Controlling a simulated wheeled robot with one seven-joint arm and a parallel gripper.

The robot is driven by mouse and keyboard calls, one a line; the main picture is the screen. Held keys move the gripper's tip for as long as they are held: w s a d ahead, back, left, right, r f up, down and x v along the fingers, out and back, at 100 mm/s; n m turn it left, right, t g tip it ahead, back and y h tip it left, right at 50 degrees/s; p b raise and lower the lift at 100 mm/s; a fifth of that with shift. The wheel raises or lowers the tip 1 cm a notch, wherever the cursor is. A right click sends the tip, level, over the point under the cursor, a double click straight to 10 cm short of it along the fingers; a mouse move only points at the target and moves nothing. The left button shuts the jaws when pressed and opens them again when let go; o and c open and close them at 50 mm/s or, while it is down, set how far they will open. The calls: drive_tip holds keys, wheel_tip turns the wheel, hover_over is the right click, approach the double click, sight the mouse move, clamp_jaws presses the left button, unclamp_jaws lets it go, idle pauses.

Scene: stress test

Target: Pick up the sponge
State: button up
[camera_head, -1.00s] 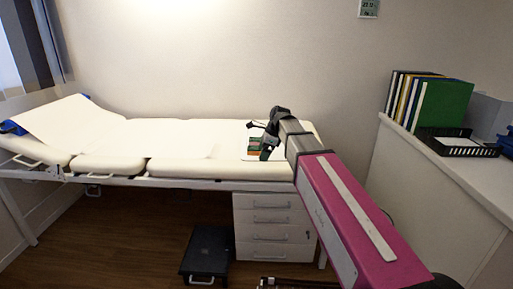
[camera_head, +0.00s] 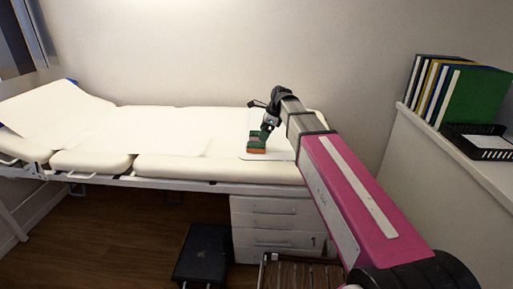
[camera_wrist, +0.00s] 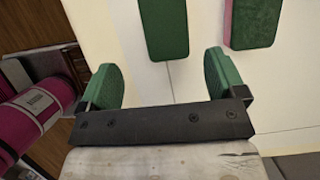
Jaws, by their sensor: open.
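Two green blocks lie side by side on the white bed. In the wrist view one is plain green (camera_wrist: 163,28), ahead of the gap between my fingers. The other has a pink edge (camera_wrist: 256,22) and lies to its right. In the head view the blocks show as a small green and orange patch (camera_head: 256,149) on the bed. I cannot tell which is the sponge. My gripper (camera_wrist: 162,68) is open and empty, its green-padded fingers apart and short of the blocks. In the head view my gripper (camera_head: 264,118) is by the blocks, partly behind my arm.
The padded bed (camera_head: 180,168) runs along the back wall, with a raised headrest at left. Drawers (camera_head: 270,222) and a dark step stool (camera_head: 205,252) stand at and below it. At right a counter (camera_head: 440,165) holds upright binders (camera_head: 466,95) and a black tray (camera_head: 484,141).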

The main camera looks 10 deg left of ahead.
sight(257, 144)
drive_tip(key=x, duration=0.3)
drive_tip(key=shift+w+a+x, duration=0.1)
drive_tip(key=shift+w+x, duration=0.1)
drive_tip(key=shift+x, duration=1.15)
drive_tip(key=shift+w+a+x, duration=0.15)
drive_tip(key=shift+x, duration=1.2)
drive_tip(key=shift+r, duration=0.1)
drive_tip(key=shift+c, duration=0.3)
drive_tip(key=c, duration=1)
drive_tip(key=shift+r, duration=0.1)
